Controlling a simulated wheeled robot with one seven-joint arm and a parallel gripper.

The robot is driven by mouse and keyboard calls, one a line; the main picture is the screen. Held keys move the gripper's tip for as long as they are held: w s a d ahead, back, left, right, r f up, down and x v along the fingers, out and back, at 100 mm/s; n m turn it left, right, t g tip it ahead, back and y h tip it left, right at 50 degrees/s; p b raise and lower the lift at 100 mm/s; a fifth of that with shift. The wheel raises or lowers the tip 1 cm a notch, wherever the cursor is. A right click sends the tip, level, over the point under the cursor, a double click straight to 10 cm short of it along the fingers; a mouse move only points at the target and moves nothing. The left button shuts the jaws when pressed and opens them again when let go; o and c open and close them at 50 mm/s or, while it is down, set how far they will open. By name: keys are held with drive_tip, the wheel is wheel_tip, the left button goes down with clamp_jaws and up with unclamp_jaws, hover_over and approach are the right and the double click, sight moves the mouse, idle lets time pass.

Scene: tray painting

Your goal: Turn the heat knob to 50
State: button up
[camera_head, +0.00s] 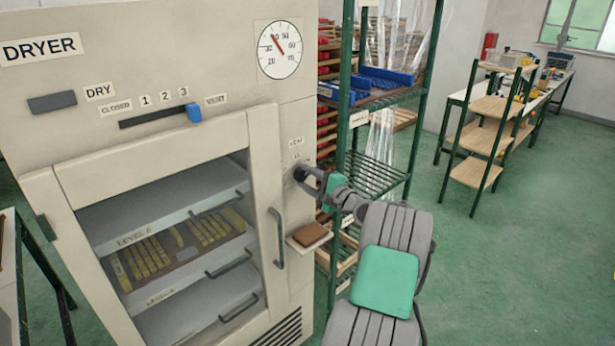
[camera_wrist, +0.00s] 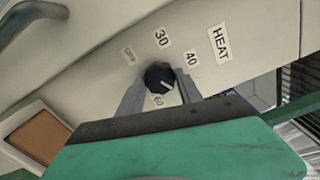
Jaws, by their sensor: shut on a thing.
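The heat knob (camera_wrist: 159,77) is black and round, on the beige dryer front under the HEAT label (camera_wrist: 220,44). My gripper (camera_wrist: 160,84) is shut on it, one finger at each side. The wrist view shows number marks 30 (camera_wrist: 161,38), 40 (camera_wrist: 191,57) and 60 (camera_wrist: 157,99); no 50 is visible, and the right finger covers the area between 40 and 60. The knob's white line points to the lower right, toward that covered area. In the head view my gripper (camera_head: 301,173) reaches the dryer (camera_head: 215,70) and hides the knob.
The dial gauge (camera_head: 279,49) has its red needle near 40. A small shelf with a brown pad (camera_head: 310,235) juts out just below my gripper. The door handle (camera_head: 277,238) is to its left. A green-framed rack (camera_head: 346,110) stands close behind on the right.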

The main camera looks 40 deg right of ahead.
drive_tip(key=shift+f, duration=0.1)
idle(0.3)
drive_tip(key=o, duration=1.4)
drive_tip(key=shift+c, duration=0.2)
drive_tip(key=s+b, duration=0.2)
drive_tip(key=s, duration=0.5)
drive_tip(key=shift+s, duration=0.4)
drive_tip(key=shift+d, duration=0.1)
